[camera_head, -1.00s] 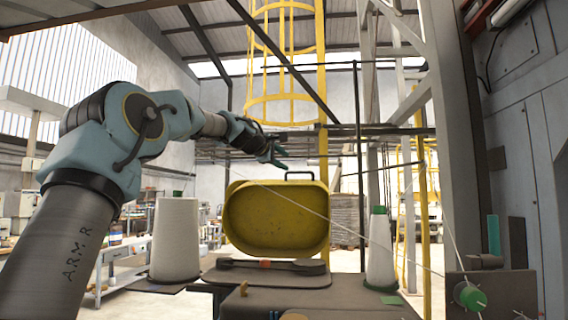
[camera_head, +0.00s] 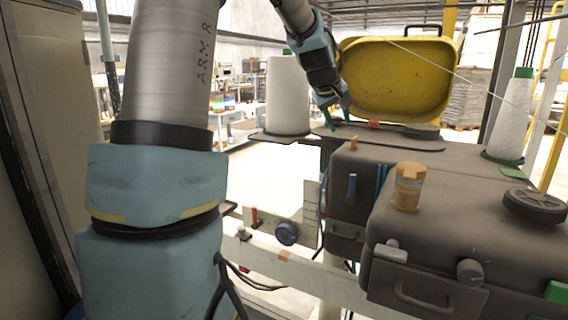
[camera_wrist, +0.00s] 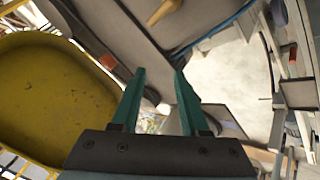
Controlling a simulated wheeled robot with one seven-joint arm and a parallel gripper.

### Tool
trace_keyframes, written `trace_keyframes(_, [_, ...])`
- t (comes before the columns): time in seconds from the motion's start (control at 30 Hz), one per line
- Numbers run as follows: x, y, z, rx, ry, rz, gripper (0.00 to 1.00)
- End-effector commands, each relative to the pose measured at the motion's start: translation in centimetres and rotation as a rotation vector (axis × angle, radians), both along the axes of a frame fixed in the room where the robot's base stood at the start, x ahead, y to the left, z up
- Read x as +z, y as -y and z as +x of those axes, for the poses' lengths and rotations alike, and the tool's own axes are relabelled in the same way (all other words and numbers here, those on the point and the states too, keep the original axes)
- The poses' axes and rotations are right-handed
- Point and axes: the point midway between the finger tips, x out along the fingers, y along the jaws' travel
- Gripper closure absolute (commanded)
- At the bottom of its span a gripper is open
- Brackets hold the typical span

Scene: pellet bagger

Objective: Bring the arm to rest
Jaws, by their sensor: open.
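My gripper (camera_head: 338,112) is in the head view, hanging at the end of my arm in front of the yellow tub's left edge. It points downward over the dark plate. In the wrist view my gripper (camera_wrist: 158,88) shows two green fingers apart, with nothing between them. The yellow tub (camera_head: 395,78) stands tilted up on the dark plate (camera_head: 290,139), its open side facing me. It also fills the left of the wrist view (camera_wrist: 50,100). I cannot tell how far the fingers are from the plate.
A white thread cone (camera_head: 288,95) stands left of the tub, another (camera_head: 510,115) to its right.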

Motion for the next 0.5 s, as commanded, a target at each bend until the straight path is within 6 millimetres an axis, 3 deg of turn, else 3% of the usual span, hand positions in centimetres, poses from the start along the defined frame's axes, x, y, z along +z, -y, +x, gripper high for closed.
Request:
trace_keyframes(0.03, [-2.0,-2.1,-1.4,-0.011,-0.019,0.059,0.55])
trace_keyframes(0.2, [-7.9,-9.0,-6.6,-0.07,-0.089,0.242,0.55])
trace_keyframes(0.4, [-13.7,-16.3,-14.5,-0.16,-0.198,0.407,0.55])
trace_keyframes(0.5, [-15.9,-19.1,-18.5,-0.207,-0.253,0.462,0.55])
